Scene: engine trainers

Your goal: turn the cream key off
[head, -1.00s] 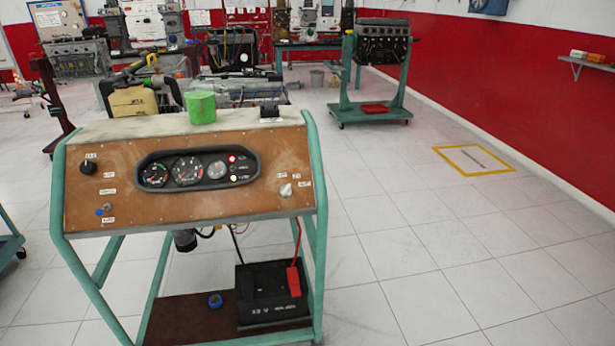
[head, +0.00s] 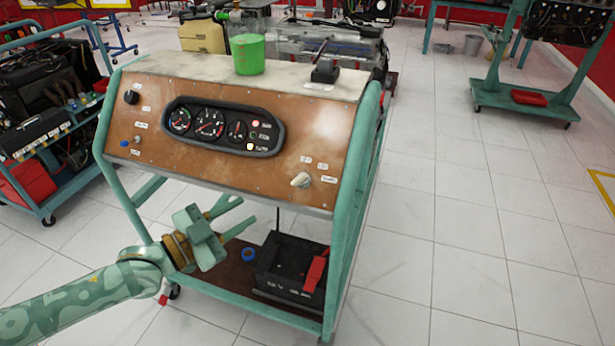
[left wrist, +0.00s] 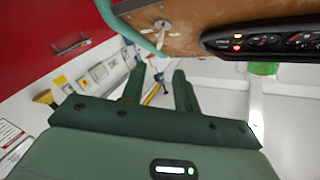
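The cream key (head: 300,180) sits on the right part of the brown panel (head: 220,155) of the engine trainer, beside small white labels. It also shows in the left wrist view, at the upper middle (left wrist: 162,26). My left gripper (head: 247,209) is in front of the trainer, below and to the left of the key, apart from it. Its two fingers are spread with nothing between them; they also show in the left wrist view (left wrist: 160,72). A red lamp (head: 256,123) and a white lamp (head: 250,146) are lit on the gauge cluster (head: 210,129). My right gripper is not in view.
A black knob (head: 131,97) and a blue switch (head: 124,143) are on the panel's left. A green cup (head: 248,55) and a black box (head: 325,72) stand on top. A battery (head: 288,265) sits on the lower shelf.

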